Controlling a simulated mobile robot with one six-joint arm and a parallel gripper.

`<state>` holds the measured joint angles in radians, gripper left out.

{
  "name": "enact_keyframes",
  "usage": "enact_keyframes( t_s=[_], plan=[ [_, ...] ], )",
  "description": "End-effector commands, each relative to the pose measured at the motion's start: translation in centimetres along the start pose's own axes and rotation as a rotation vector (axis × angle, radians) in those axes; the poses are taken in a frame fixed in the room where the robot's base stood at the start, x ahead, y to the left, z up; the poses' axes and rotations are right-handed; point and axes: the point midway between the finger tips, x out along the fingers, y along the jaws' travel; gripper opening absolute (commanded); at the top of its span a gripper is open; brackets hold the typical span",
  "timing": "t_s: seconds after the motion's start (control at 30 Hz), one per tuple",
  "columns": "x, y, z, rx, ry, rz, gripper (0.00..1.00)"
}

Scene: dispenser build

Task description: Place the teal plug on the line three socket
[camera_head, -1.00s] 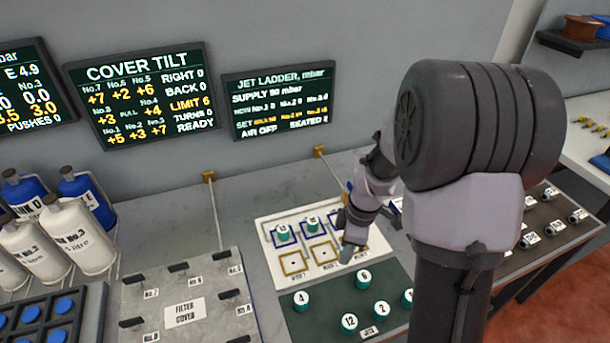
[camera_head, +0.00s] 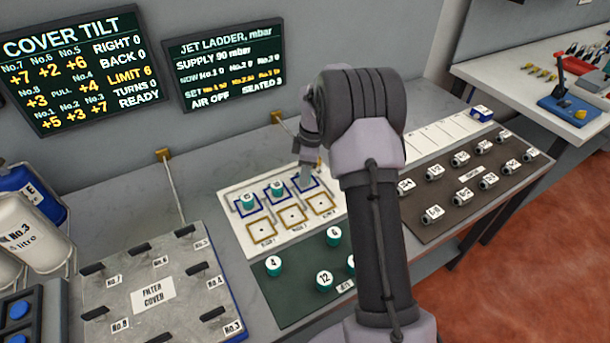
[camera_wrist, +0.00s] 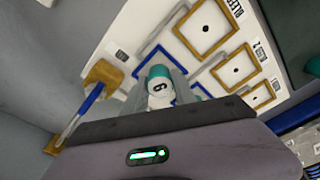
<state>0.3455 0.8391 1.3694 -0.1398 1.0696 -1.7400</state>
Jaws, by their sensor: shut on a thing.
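My gripper (camera_head: 304,182) is down over the right-hand blue-framed socket of the white board (camera_head: 243,244). In the wrist view my gripper (camera_wrist: 157,90) is shut on a teal plug (camera_wrist: 160,82) with a white numbered cap, reading 6 or 9. The plug sits between the fingers at the blue frame (camera_wrist: 147,62); whether it touches the socket is hidden. Two other teal plugs, left (camera_head: 247,201) and middle (camera_head: 278,190), stand in the other blue frames. Gold frames (camera_head: 292,215) in the front row look empty.
A green mat (camera_head: 290,300) in front holds several teal plugs, including number 12 (camera_head: 324,279). A filter cover plate (camera_head: 190,300) lies left, a dark tray (camera_head: 470,180) of small parts right. The jet ladder screen (camera_head: 227,68) seems to read SEATED 3.

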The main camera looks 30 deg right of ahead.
Motion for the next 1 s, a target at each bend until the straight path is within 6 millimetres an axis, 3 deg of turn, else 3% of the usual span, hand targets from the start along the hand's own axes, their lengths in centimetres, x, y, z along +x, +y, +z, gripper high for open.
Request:
enact_keyframes(
  t_s=[0.17,0.2,0.3,0.67,0.77,1.0],
  plan=[
    [0.3,0.0,0.0,0.0,0.0,0.0,0.0],
    [0.4,0.0,0.1,0.0,0.0,0.0,0.34],
    [0.3,0.0,0.0,0.0,0.0,0.0,0.54],
    [0.1,0.0,0.0,0.0,0.0,0.0,0.54],
    [-1.5,0.0,-0.1,0.001,0.0,0.001,0.54],
    [-8.5,0.1,-0.1,-0.001,0.0,0.003,0.54]
  ],
)
